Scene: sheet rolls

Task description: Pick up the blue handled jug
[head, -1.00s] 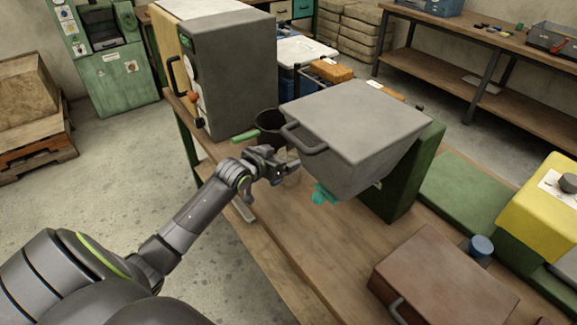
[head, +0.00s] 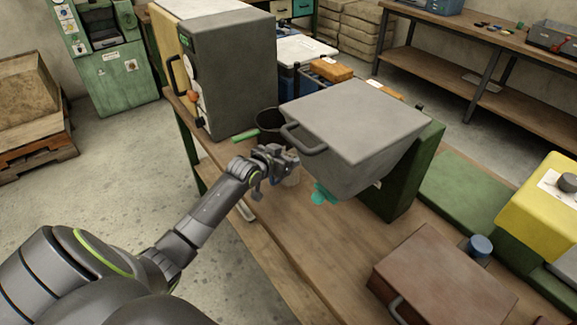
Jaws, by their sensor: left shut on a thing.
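A small pale vessel (head: 291,179), probably the jug, shows just below my left gripper (head: 290,163) in the head view. It is beside the grey hopper, over the wooden bench. The fingers hide most of it, and I cannot make out its handle or any blue on it. My left gripper is shut on it. I cannot tell whether its base touches the bench. My right gripper is not in view.
The grey hopper (head: 356,118) with a teal outlet (head: 322,194) overhangs close to the right. A dark pot (head: 270,121) with a green handle stands behind. A brown box (head: 445,280) and a small blue cylinder (head: 480,246) are at right. The bench front (head: 285,240) is clear.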

